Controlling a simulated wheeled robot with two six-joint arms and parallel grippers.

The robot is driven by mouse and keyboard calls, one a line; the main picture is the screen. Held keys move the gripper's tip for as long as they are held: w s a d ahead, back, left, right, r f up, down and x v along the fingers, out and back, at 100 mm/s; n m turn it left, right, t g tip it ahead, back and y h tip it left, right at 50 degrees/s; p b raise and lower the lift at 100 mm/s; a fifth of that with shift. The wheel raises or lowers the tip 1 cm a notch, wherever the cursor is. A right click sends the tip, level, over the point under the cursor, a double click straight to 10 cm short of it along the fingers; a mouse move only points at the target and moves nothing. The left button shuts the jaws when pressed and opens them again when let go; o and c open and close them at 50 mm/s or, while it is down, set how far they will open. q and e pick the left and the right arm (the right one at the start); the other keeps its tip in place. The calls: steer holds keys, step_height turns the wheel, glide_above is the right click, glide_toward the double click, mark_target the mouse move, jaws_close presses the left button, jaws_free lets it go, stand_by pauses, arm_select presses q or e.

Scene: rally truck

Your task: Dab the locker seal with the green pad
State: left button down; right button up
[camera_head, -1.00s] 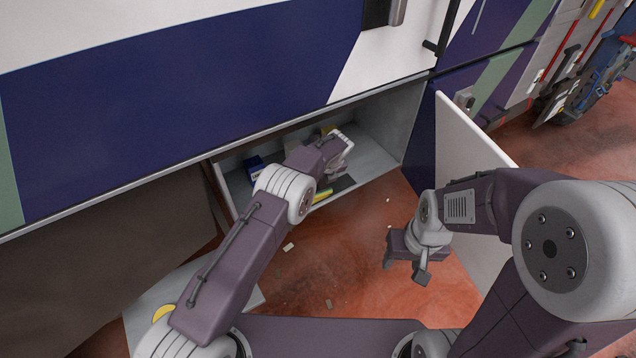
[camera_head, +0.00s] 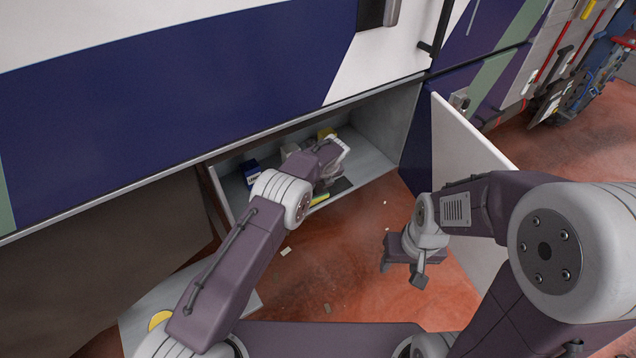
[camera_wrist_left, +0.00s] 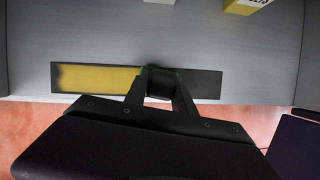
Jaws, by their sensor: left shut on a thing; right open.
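The locker seal appears as a long flat strip on the locker's front edge, yellow on its left part (camera_wrist_left: 95,79) and dark on its right (camera_wrist_left: 205,84). In the head view its yellow part (camera_head: 320,199) shows beside my left wrist. The left fingertips are hidden in the head view.
The open locker (camera_head: 375,155) holds a blue box (camera_head: 250,172), a pale item (camera_head: 290,150) and a yellow item (camera_head: 326,133). Its white door (camera_head: 465,140) stands open at right, near my right arm. A blue truck panel (camera_head: 180,110) overhangs the locker. Small scraps lie on the red floor.

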arm_select(q)
steer(key=shift+f, duration=0.1)
steer(key=shift+w+d+b, duration=0.1)
steer(key=shift+d+b, duration=0.05)
steer(key=shift+b, duration=0.25)
steer(key=shift+w+d, duration=0.15)
steer(key=shift+d, duration=0.05)
steer(key=shift+s+a+r, duration=0.2)
steer(key=shift+a+r, duration=0.05)
steer(key=shift+r, duration=0.05)
steer(key=shift+s+a+f+p, duration=0.1)
steer(key=shift+s+a+p, duration=0.25)
steer(key=shift+p, duration=0.3)
steer(key=shift+a+f, duration=0.1)
steer(key=shift+a, duration=0.05)
